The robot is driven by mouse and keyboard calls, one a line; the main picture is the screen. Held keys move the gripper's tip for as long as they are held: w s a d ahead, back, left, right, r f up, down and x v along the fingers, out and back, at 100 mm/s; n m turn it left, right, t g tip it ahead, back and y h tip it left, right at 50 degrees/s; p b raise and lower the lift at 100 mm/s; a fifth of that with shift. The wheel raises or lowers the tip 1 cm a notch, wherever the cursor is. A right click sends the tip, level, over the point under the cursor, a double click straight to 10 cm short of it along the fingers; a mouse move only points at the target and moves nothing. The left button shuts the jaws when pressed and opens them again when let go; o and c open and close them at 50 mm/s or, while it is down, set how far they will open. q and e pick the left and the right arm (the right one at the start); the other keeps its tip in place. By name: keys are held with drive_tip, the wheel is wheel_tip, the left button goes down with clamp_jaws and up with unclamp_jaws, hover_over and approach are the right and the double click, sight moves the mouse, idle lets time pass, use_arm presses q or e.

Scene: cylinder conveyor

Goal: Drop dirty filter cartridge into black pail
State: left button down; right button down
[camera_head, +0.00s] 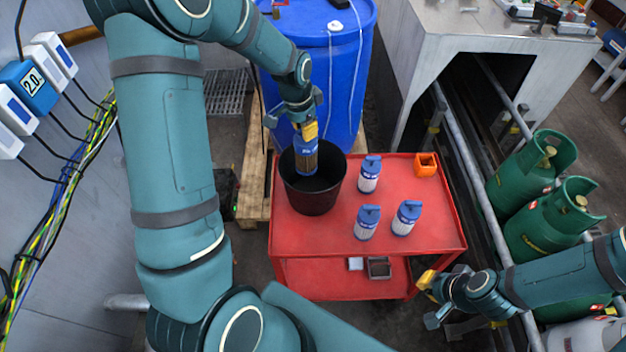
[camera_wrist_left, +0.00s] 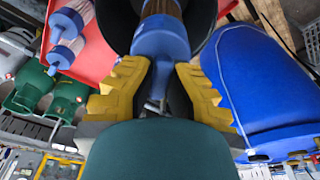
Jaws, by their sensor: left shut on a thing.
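A dirty filter cartridge (camera_head: 306,160) with a blue cap and a brown body hangs upright from my left gripper (camera_head: 308,132). The gripper's yellow fingers are shut on the blue cap. The cartridge is over the mouth of the black pail (camera_head: 314,197), its lower end at or just inside the opening. In the left wrist view the blue cap (camera_wrist_left: 160,42) sits between the yellow fingers (camera_wrist_left: 160,85), with the dark pail behind it. The pail stands at the left of the red cart. My right gripper (camera_head: 430,285) is off the cart's right front corner; its fingers are unclear.
Three cleaner white-and-blue cartridges (camera_head: 369,175) stand on the red cart (camera_head: 430,225), right of the pail. An orange holder (camera_head: 425,164) is at the back right corner. A blue drum (camera_head: 318,75) stands behind, and green gas cylinders (camera_head: 540,215) stand at right.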

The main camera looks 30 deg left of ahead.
use_arm(q)
drive_tip(key=shift+w+a+f+b, duration=0.15)
drive_tip(key=shift+f+b, duration=0.9)
drive_tip(key=shift+f, duration=1.05)
drive_tip(key=c, duration=1.1)
unclamp_jaws()
drive_tip(key=shift+o, duration=0.2)
drive_tip(key=shift+r, duration=0.1)
drive_tip(key=r, duration=0.4)
drive_tip(key=s+r, duration=0.1)
drive_tip(key=r, duration=0.6)
drive_tip(key=shift+s+a+r, duration=0.3)
drive_tip(key=shift+s+r, duration=0.05)
drive_tip(key=shift+r, duration=0.05)
drive_tip(key=shift+f, duration=0.1)
